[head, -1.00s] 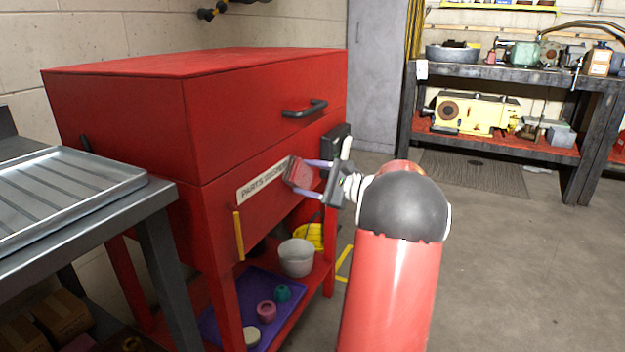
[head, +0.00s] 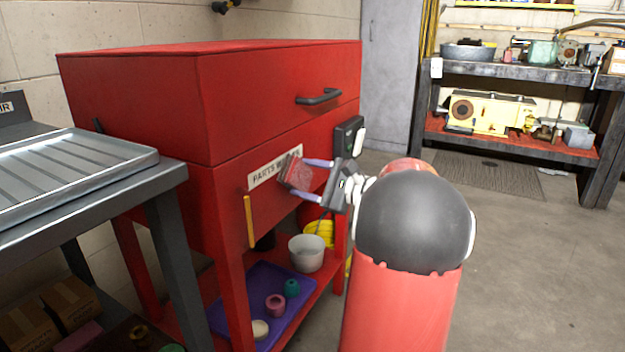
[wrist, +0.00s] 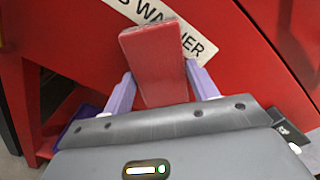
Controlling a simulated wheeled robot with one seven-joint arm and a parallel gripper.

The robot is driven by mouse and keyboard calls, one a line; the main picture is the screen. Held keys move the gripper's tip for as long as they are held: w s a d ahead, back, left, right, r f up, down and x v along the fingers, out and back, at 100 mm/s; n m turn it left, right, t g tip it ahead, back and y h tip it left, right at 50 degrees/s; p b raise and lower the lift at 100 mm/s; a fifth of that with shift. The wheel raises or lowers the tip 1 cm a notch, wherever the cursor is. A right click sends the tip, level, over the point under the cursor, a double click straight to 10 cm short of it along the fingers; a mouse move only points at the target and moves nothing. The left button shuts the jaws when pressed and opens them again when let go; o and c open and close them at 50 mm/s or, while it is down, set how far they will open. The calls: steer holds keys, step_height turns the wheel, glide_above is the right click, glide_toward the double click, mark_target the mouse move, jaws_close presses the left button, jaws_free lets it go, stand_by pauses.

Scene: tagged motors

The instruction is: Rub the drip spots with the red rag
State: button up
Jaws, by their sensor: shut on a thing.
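My gripper (head: 312,177) is shut on the red rag (head: 297,174), a folded red block between its two pale purple fingers. The rag also shows in the wrist view (wrist: 155,65), with my gripper (wrist: 160,90) around its sides. The rag is in front of the red parts washer (head: 120,130) and covers part of its white label (head: 268,171). I cannot tell whether the rag touches the front panel. No drip spots can be made out; any behind the rag or gripper are hidden.
The washer has a black handle (head: 318,97) and a black box (head: 347,137) on its front. Its lower shelf holds a purple tray (head: 240,312) and a grey bucket (head: 306,253). A metal tray (head: 75,170) lies on the left bench. Floor to the right is clear.

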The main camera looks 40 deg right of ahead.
stand_by(0.3)
steer(key=v, duration=0.6)
steer(key=shift+s, duration=0.15)
stand_by(0.4)
steer(key=shift+v, duration=1.4)
